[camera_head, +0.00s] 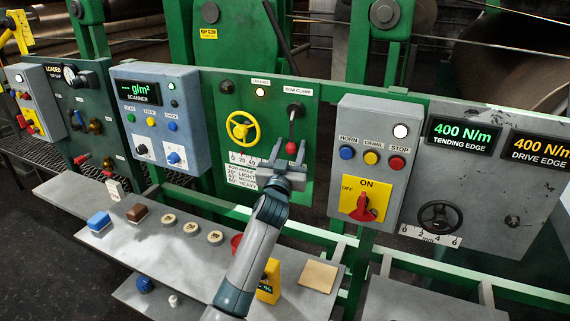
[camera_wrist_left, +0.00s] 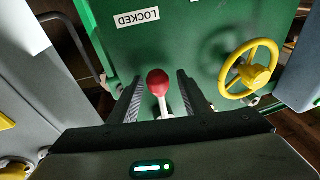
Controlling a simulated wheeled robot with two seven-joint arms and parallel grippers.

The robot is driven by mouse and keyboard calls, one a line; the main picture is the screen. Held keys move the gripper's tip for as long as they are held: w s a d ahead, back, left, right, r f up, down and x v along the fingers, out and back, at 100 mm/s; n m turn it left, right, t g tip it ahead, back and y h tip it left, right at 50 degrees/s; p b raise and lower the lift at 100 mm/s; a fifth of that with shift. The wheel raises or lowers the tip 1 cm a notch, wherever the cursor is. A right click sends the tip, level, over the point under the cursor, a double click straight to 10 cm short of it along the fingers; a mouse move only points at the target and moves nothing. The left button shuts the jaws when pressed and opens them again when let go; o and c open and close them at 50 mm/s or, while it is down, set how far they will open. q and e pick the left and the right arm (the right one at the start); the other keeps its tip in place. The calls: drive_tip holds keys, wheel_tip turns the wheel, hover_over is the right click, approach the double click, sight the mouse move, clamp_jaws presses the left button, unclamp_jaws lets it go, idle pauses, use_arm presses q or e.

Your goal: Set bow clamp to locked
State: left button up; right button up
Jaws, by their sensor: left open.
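The bow clamp is a lever with a red knob (camera_head: 291,147) on a green panel (camera_head: 270,110), under the label BOW CLAMP (camera_head: 298,91). The lever hangs down from its dark round pivot (camera_head: 295,109). My left gripper (camera_head: 284,160) is open at the knob. In the left wrist view the red knob (camera_wrist_left: 158,82) stands between the two open fingers, with a gap visible on each side. A LOCKED label (camera_wrist_left: 137,18), upside down, shows on the panel there. My right gripper is not in view.
A yellow handwheel (camera_head: 242,128) is left of the lever on the same panel. A grey button box (camera_head: 372,160) with a red and yellow rotary switch stands close on the right. A grey shelf (camera_head: 165,265) with blocks and discs lies below.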

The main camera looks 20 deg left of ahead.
use_arm(q)
drive_tip(key=b+v, duration=0.4)
drive_tip(key=v, duration=1.3)
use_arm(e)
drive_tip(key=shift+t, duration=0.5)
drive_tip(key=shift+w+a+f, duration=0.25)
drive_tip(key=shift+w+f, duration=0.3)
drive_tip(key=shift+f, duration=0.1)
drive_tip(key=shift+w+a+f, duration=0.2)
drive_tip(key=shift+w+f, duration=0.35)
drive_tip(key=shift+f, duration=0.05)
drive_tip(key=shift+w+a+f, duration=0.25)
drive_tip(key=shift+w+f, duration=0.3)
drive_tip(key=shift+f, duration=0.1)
use_arm(q)
drive_tip(key=shift+s+f, duration=0.1)
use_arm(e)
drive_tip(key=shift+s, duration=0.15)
